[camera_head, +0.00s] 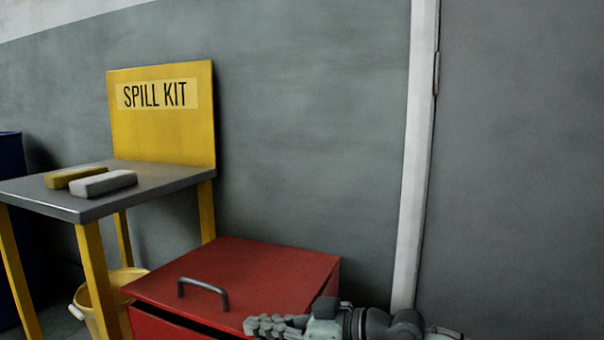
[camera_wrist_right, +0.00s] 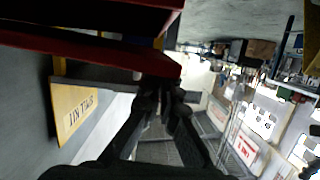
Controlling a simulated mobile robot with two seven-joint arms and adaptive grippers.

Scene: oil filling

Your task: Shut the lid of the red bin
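The red bin (camera_head: 160,327) stands low in the head view, its bottom cut off by the frame. Its red lid (camera_head: 250,272) with a dark handle (camera_head: 203,290) lies tilted, with a dark gap along the front edge, so it is partly open. My right gripper (camera_head: 262,326) is at the lid's front right corner. In the right wrist view, which is turned over, the lid (camera_wrist_right: 90,55) shows as a red slab, with a dark gap between it and the bin. The right fingertips (camera_wrist_right: 163,88) come together by its end; I cannot tell if they touch it. My left gripper is out of view.
A yellow-legged table (camera_head: 68,210) with a yellow SPILL KIT board (camera_head: 160,130) stands left of the bin. Two blocks, one yellowish (camera_head: 73,177) and one grey (camera_head: 104,184), lie on it. A yellow bucket (camera_head: 88,305) is under it. A wall is behind.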

